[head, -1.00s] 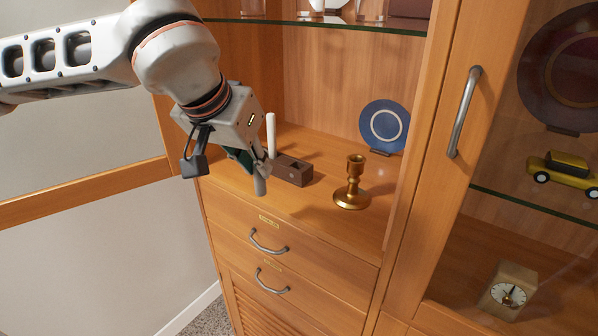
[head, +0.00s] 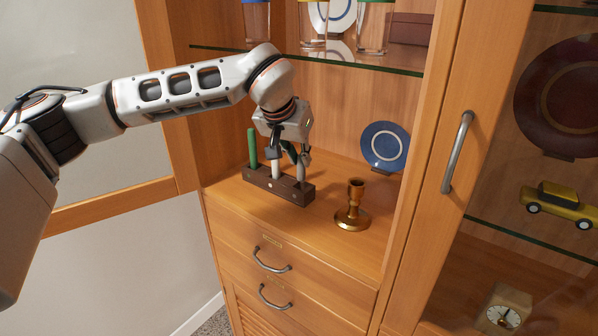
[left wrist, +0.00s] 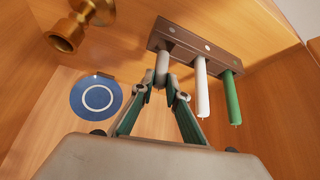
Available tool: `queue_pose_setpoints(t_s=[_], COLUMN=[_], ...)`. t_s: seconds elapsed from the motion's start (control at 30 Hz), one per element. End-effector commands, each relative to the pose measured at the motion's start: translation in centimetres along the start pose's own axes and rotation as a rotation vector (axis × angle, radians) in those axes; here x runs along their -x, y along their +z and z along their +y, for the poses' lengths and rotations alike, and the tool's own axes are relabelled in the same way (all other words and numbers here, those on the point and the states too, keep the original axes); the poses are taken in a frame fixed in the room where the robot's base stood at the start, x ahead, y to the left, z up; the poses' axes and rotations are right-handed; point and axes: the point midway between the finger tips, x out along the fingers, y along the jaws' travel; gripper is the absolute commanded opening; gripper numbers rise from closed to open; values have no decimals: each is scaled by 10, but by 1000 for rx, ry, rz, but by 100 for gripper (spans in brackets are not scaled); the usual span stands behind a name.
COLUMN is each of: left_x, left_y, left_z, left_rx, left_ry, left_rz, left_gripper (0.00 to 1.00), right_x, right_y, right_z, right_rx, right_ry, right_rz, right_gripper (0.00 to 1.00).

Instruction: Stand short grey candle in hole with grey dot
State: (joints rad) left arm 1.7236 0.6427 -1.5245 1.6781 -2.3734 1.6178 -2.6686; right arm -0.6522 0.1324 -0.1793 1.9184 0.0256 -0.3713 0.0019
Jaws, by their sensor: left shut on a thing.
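The short grey candle (head: 301,173) is upright at the right end of the dark brown block (head: 310,194) in the head view. My left gripper (head: 298,158) is shut on it from above. In the left wrist view the fingertips (left wrist: 161,87) close around the grey candle (left wrist: 162,66), whose lower end meets the end hole of the block (left wrist: 158,38). How deep it sits cannot be told. A white candle (left wrist: 202,90) and a green candle (left wrist: 232,100) stand in the other holes. My right gripper is not in view.
A brass candlestick (head: 352,212) stands right of the block, and a blue plate (head: 385,146) leans behind it. A glass shelf (head: 330,63) with glasses hangs above. The cabinet's side wall is at left. The counter in front of the block is clear.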

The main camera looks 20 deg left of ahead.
Motion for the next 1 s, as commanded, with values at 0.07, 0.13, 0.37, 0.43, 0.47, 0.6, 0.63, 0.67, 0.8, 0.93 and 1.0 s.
queue_pose_setpoints(t_s=[0.07,0.13,0.37,0.43,0.47,0.6,0.63,0.67,0.8,0.93,1.0], left_x=[-3,-7,-35,-40,-42,-43,-43,-43,-44,-46,-46], left_y=[2,4,23,26,27,28,28,28,28,29,29], left_z=[0,0,-1,0,0,0,0,0,0,0,0], left_rx=[1,1,3,2,2,1,1,1,1,2,2], left_ry=[1,1,1,1,1,1,1,1,0,1,1], left_rz=[2,2,-1,1,2,5,4,4,4,4,3], left_gripper=[2,2,2,2,2,2,2,2,2,25,31], right_x=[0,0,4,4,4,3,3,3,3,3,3], right_y=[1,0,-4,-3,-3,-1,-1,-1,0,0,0], right_z=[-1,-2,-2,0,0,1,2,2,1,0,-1], right_rx=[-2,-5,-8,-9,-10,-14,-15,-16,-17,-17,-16], right_ry=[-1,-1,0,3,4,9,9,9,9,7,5], right_rz=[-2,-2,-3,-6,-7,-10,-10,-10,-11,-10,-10], right_gripper=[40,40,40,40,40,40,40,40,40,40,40])
